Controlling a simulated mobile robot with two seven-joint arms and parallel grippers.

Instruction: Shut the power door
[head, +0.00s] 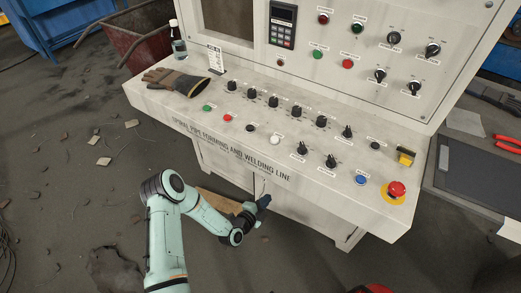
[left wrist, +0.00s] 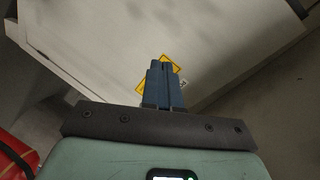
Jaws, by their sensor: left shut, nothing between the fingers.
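The power door appears to be the pale panel with a yellow warning sign in the left wrist view (left wrist: 225,45). In the head view the front of the console base (head: 225,165) lies mostly under the overhanging desk, and I cannot tell how far the door stands open. My left gripper (head: 265,201) is low at the front of the base, below the desk edge. In the left wrist view its blue fingers (left wrist: 164,66) are together and empty, in front of the sign. I cannot tell whether they touch the panel. My right gripper is not in view.
The control desk (head: 270,150) with knobs, buttons and a red emergency stop (head: 396,188) overhangs the base. A tan board-like piece (head: 218,203) shows behind my left arm. The floor at left has scattered debris.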

